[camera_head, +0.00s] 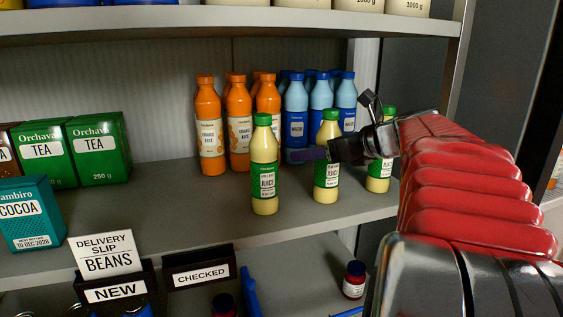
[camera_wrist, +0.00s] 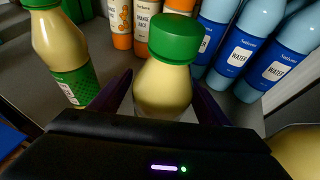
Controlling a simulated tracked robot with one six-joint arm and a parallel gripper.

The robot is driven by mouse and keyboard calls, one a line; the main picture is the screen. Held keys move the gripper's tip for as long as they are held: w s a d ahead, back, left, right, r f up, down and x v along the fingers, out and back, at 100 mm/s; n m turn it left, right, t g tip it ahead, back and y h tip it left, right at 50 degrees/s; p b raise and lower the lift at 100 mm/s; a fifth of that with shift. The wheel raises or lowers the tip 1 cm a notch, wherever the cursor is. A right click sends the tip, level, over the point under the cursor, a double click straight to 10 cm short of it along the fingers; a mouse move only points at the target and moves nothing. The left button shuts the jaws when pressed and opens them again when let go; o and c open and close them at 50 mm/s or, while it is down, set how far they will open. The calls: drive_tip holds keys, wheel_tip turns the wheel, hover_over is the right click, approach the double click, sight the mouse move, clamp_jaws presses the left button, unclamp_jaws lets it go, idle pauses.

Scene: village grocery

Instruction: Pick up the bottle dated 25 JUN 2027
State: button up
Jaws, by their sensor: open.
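Three pale yellow juice bottles with green caps stand upright at the front of the middle shelf: a left one (camera_head: 264,165), a middle one (camera_head: 327,178) and a right one (camera_head: 379,184). No date on them can be read. My gripper (camera_head: 308,155) is at the middle bottle and hides part of it. In the wrist view, the open fingers of my gripper (camera_wrist: 158,98) lie on both sides of the middle bottle (camera_wrist: 163,82), apart from it as far as I can see. The left bottle (camera_wrist: 60,50) stands outside the left finger.
Orange juice bottles (camera_head: 209,125) and blue water bottles (camera_head: 296,112) stand behind. Green tea boxes (camera_head: 98,150) and a cocoa box (camera_head: 32,215) are at left. The upper shelf (camera_head: 230,20) hangs above. Bare shelf (camera_head: 180,200) lies left of the juice bottles.

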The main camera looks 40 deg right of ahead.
sight(320, 135)
drive_tip(key=shift+c, duration=0.6)
drive_tip(key=c, duration=1.5)
drive_tip(key=shift+r, duration=0.1)
drive_tip(key=shift+r, duration=1.65)
drive_tip(key=shift+s+r, duration=0.1)
drive_tip(key=shift+s, duration=0.2)
drive_tip(key=s, duration=0.5)
drive_tip(key=s+d, duration=0.1)
drive_tip(key=s, duration=0.5)
drive_tip(key=s+d, duration=0.1)
drive_tip(key=s, duration=0.5)
drive_tip(key=shift+s, duration=0.15)
